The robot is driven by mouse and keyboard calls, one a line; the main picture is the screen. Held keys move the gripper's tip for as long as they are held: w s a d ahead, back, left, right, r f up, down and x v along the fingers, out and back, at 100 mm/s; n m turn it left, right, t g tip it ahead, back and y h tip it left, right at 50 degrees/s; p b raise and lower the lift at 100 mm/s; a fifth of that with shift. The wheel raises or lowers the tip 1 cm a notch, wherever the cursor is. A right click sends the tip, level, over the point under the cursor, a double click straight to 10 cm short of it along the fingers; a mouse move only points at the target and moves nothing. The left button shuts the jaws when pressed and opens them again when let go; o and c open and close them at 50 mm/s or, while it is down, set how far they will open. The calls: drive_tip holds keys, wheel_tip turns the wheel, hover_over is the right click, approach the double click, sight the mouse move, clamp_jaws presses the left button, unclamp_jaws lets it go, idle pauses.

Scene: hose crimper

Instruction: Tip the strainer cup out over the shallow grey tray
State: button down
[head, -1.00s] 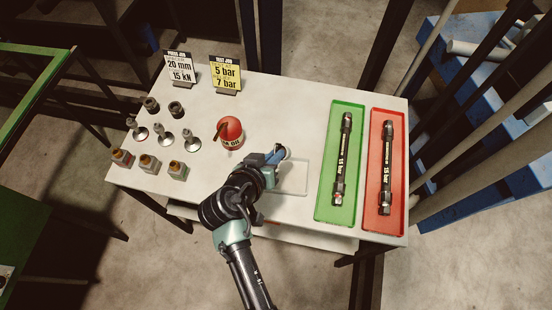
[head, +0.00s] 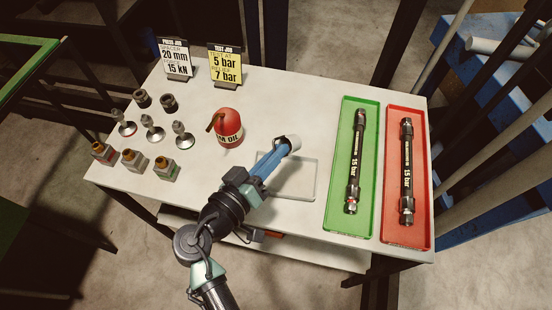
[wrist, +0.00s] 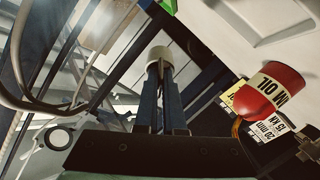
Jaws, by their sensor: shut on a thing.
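In the wrist view the cup (wrist: 158,54) sits at the fingertips (wrist: 158,72). The cup looks tilted in the head view; its inside and contents are hidden. The shallow grey tray (head: 298,181) lies on the table. The cup appears over or just beyond its far left corner; its exact height I cannot tell. No contents show in the tray.
A red oil can (head: 228,126) stands left of the cup. Green (head: 333,205) and red (head: 393,215) trays with hoses lie to the right. Several small fittings stand at the left. Two sign cards (head: 226,65) stand at the back. Bare tabletop lies around the grey tray.

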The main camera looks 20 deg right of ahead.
drive_tip(key=shift+f+n+t+h+b, duration=0.4)
drive_tip(key=shift+f+t+h+b, duration=0.4)
drive_tip(key=shift+b, duration=1.15)
drive_tip(key=n+t+h+b, duration=0.1)
drive_tip(key=b, duration=0.6)
drive_tip(key=f+n+t+h+b, duration=0.1)
drive_tip(key=t+h+b, duration=0.1)
drive_tip(key=b, duration=0.5)
drive_tip(key=shift+d+n, duration=0.2)
drive_tip(key=shift+n, duration=0.1)
drive_tip(key=shift+n+h+b, duration=0.3)
drive_tip(key=shift+h+b, duration=0.1)
drive_tip(key=shift+b, duration=0.6)
drive_tip(key=shift+f+t+b, duration=0.1)
drive_tip(key=shift+t+b, duration=0.4)
drive_tip(key=shift+b, duration=0.4)
drive_tip(key=shift+d+r+n+t+h+b, duration=0.1)
drive_tip(key=shift+r+n+t+h+b, duration=0.15)
drive_tip(key=shift+n+b, duration=0.4)
